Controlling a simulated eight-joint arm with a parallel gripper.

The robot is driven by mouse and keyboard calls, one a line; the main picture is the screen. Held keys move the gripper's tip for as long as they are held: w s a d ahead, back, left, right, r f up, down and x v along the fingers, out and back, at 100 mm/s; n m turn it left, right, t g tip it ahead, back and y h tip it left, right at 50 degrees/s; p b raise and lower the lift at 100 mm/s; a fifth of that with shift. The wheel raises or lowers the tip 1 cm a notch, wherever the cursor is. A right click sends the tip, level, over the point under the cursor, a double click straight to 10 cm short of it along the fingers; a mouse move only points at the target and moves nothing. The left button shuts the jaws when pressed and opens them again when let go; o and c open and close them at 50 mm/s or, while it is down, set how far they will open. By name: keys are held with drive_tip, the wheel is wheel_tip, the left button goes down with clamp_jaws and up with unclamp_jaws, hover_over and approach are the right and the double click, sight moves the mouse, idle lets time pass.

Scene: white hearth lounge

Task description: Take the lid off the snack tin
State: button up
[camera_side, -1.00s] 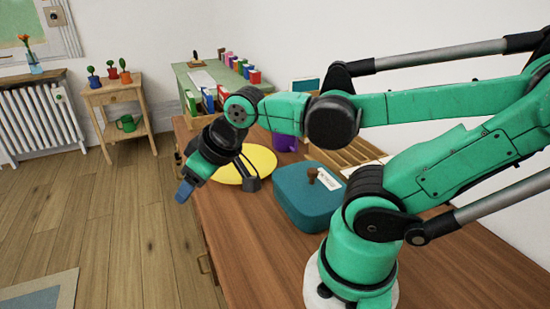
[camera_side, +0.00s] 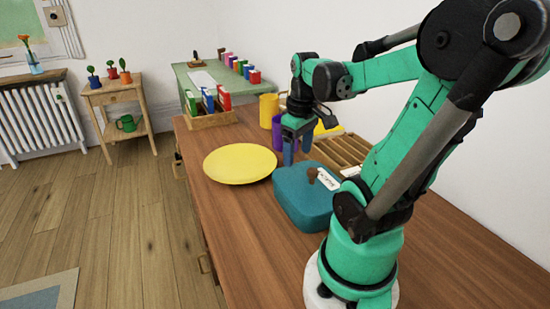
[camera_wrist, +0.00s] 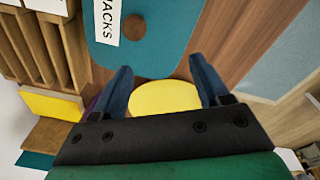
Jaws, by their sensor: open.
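The snack tin (camera_side: 301,204) is a teal rounded square box on the wooden table. Its lid, with a brown knob (camera_side: 312,174) and a white label (camera_side: 327,179), is on it. In the wrist view the teal lid (camera_wrist: 160,40) fills the top middle, with the knob (camera_wrist: 133,27) and part of the label (camera_wrist: 107,20) reading "ACKS". My gripper (camera_side: 297,152) points down above the far edge of the tin, with its blue fingers apart and nothing between them. In the wrist view the open fingers (camera_wrist: 162,85) lie beyond the knob, which is outside them.
A yellow plate (camera_side: 240,164) lies left of the tin. A purple mug (camera_side: 279,136) and a yellow container (camera_side: 268,110) stand behind my gripper. A slotted wooden rack (camera_side: 345,149) is behind the tin. The table front is clear (camera_side: 250,240).

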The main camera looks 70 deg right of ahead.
sight(313, 170)
drive_tip(key=s, duration=0.1)
drive_tip(key=s+d, duration=0.1)
drive_tip(key=shift+s+d+m+g+y, duration=0.2)
drive_tip(key=shift+s+m+g+y, duration=0.1)
drive_tip(key=shift+s+y, duration=0.1)
drive_tip(key=shift+s+d+f, duration=0.1)
drive_tip(key=shift+s+f, duration=0.05)
drive_tip(key=shift+f, duration=2.7)
clamp_jaws()
